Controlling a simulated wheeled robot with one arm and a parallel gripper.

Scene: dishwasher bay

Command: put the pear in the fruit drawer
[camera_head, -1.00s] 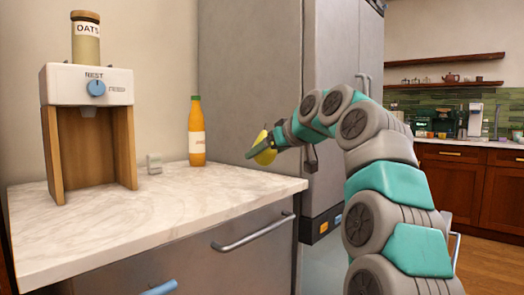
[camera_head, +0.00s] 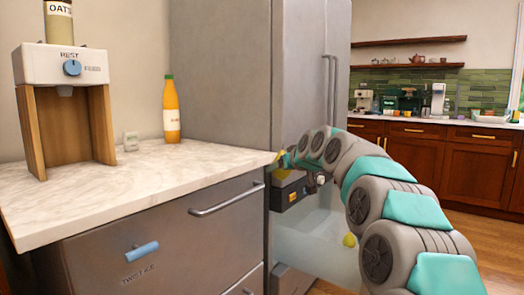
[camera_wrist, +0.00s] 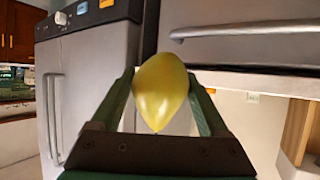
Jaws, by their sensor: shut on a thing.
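The yellow pear (camera_wrist: 160,92) is between the two green fingers of my gripper (camera_wrist: 160,76) in the wrist view, touching both. In the head view my gripper (camera_head: 280,158) is beside the right end of the counter, in front of the fridge, and only a yellow sliver of the pear shows. A pale translucent drawer (camera_head: 308,238), which looks like the fruit drawer, stands out below the fridge's dark control panel. It is lower than my gripper. A small yellow-green round thing (camera_head: 349,240) shows at it. My arm hides the drawer's right part.
The marble counter (camera_head: 150,185) is left of my gripper, with an orange bottle (camera_head: 172,112) and a dispenser (camera_head: 62,66) on it. Below it is a steel front with a bar handle (camera_head: 226,198). The grey fridge (camera_head: 225,75) rises behind. Wooden floor shows at right.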

